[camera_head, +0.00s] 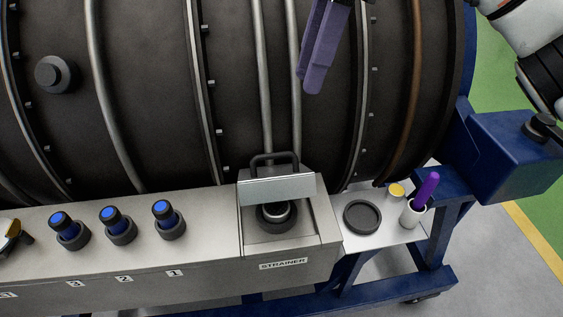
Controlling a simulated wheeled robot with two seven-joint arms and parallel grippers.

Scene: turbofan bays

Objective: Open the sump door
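The sump door (278,189) is the flat grey metal panel with a black bar handle (275,159), at the top of the box labelled STRAINER (284,264). It stands tilted up at the back of the box. The opening below it is uncovered and shows a round dark fitting with a metal centre (277,214). My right gripper (311,88) has purple fingers pointing down, above and to the right of the door and apart from it. Its fingers look closed together with nothing between them. My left gripper is out of view.
Several blue-capped plugs (114,220) sit along the grey ledge on the left. A round black dish (362,216), a yellow-topped item (396,191) and a white cup (413,213) with a purple stick are on the right shelf. The large dark engine casing (160,90) fills the back.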

